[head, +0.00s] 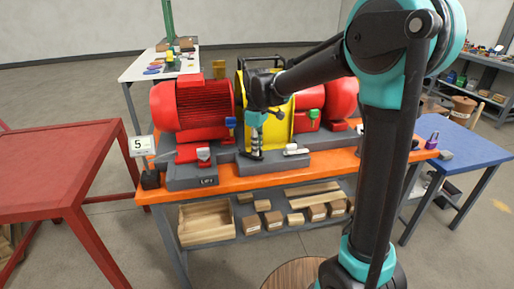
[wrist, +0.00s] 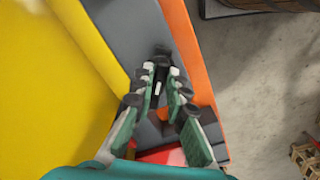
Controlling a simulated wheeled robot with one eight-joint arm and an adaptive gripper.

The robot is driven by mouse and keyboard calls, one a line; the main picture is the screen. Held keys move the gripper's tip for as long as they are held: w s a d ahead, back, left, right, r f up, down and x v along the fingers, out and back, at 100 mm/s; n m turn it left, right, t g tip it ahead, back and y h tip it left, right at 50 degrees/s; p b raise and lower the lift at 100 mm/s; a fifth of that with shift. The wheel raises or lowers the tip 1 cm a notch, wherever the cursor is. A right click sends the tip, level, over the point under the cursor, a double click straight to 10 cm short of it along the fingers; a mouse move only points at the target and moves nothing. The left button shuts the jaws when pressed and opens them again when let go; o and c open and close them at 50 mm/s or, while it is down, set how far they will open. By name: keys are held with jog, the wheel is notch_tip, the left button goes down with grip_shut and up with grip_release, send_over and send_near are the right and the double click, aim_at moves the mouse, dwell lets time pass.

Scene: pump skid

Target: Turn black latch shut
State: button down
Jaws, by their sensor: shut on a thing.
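The black latch (wrist: 162,56) sits on the grey skid base in the wrist view, between and just past my fingertips. My gripper (wrist: 161,78) reaches down to it, with its two fingers closed in on the dark latch from both sides. In the head view my gripper (head: 255,146) points down in front of the yellow guard, and a dark piece at its tips (head: 256,156) looks like the latch. The fingers hide much of the latch, so I cannot tell its exact angle.
The skid stands on an orange bench (head: 330,163). A red motor (head: 190,105) is left of my gripper and the yellow guard (head: 281,127) is close behind it. A white-handled part (head: 296,149) lies to the right.

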jog(key=m, duration=0.5)
jog(key=shift+m, duration=0.3)
jog(key=m, duration=0.4)
jog(key=shift+m, duration=0.4)
jog(key=c, duration=1.5)
grip_release()
jog(key=shift+c, duration=0.2)
notch_tip(320, 180, up, 12)
